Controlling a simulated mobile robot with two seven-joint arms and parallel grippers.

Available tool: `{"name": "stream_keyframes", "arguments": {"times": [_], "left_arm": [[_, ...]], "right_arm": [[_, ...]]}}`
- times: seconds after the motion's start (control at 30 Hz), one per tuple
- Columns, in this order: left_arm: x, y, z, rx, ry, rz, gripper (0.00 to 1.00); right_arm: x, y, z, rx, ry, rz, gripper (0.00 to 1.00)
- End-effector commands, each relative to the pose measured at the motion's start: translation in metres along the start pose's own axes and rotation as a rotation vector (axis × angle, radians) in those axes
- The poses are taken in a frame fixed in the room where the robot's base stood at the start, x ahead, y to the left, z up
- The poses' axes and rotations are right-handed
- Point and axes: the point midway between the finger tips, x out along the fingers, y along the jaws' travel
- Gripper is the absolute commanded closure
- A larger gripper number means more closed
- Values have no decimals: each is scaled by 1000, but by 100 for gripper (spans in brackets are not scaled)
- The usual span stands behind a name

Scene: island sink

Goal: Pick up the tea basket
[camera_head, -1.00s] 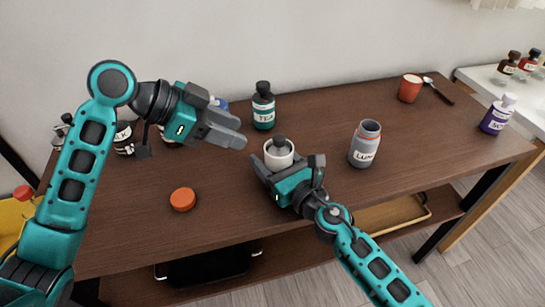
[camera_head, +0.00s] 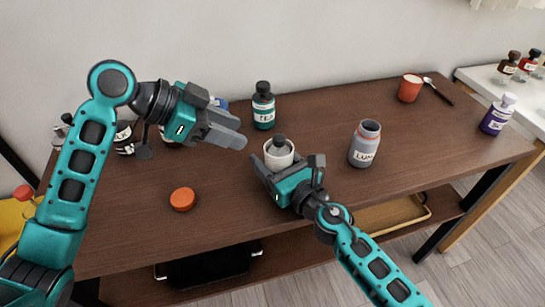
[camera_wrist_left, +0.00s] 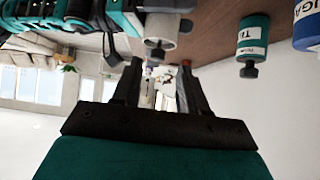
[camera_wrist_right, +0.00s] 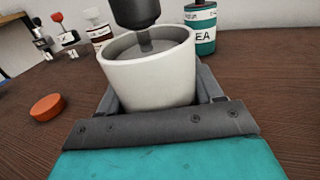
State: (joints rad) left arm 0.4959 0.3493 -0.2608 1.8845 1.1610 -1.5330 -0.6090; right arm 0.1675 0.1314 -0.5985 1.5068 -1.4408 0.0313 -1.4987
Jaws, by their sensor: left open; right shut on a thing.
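A white cup (camera_head: 269,161) stands on the brown table, and a dark knob (camera_head: 279,141) on a short stem rises out of it. I take this knob to be the tea basket's handle; the basket's lower part is hidden inside the cup. In the right wrist view the cup (camera_wrist_right: 150,80) sits between the fingers of my right gripper (camera_head: 288,166), which is shut on it. My left gripper (camera_head: 242,141) is open and empty, up and to the left of the cup. In the left wrist view the knob (camera_wrist_left: 155,52) shows near the gap between its fingers.
A teal TEA jar (camera_head: 263,107) stands behind the cup. A grey open jar (camera_head: 365,145) is to the right, and an orange lid (camera_head: 183,200) lies to the left. A red cup (camera_head: 410,88) and a spoon (camera_head: 438,90) are at the far right. Several jars stand behind my left arm.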

Motion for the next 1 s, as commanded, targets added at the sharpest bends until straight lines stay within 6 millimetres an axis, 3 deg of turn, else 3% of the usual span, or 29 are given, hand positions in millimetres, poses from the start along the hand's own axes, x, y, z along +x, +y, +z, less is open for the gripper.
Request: {"name": "stream_keyframes", "arguments": {"times": [0.13,0.27,0.6,0.77,1.0], "left_arm": [[2,0,-4,7,-7,11,43],[12,1,-19,31,-43,56,43],[44,12,-78,170,-336,213,43],[45,12,-100,230,-527,225,43],[30,3,-123,270,-781,174,43]], "right_arm": [[0,0,0,0,1,0,69],[0,0,0,0,1,0,69],[0,0,-1,0,1,0,69],[0,0,-1,0,1,0,69],[0,0,-1,0,1,0,69]]}}
